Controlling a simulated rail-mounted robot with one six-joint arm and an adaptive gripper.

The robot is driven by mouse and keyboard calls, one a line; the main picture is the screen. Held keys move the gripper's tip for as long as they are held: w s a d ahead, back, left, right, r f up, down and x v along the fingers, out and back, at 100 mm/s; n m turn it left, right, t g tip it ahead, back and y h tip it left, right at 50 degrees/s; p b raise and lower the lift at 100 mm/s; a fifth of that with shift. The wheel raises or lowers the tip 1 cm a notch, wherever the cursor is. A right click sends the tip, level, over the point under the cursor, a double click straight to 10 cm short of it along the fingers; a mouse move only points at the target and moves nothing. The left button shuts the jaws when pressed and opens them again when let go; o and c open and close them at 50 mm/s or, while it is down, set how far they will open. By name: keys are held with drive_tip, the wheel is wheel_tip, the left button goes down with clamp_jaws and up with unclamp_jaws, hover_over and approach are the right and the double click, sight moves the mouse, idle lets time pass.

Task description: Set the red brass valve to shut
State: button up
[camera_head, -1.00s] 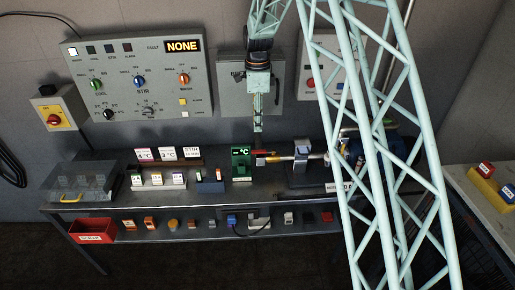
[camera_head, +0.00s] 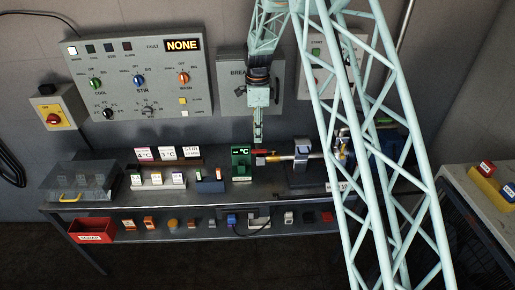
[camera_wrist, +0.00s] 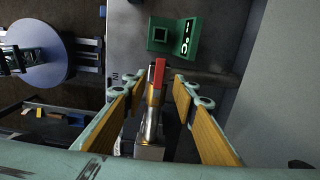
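The red valve handle (camera_head: 262,152) sits on a brass valve body at the left end of a short metal pipe (camera_head: 283,157), on the bench beside the green display. In the wrist view the red handle (camera_wrist: 159,73) lies roughly along the line of the brass body (camera_wrist: 152,98) and pipe. My gripper (camera_head: 258,141) is just above the valve. In the wrist view its two yellow-padded fingers (camera_wrist: 159,88) are spread apart, one on each side of the valve, with gaps to the handle. It holds nothing.
The green temperature display (camera_head: 241,163) stands close to the left of the valve. A metal block (camera_head: 301,150) stands at the pipe's right. Small labelled signs (camera_head: 167,154) are farther left. The control panel (camera_head: 140,78) and breaker box (camera_head: 236,88) hang on the wall behind.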

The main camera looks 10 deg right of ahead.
sight(258, 150)
drive_tip(key=shift+f+b, duration=0.3)
drive_tip(key=shift+f, duration=3.55)
clamp_jaws()
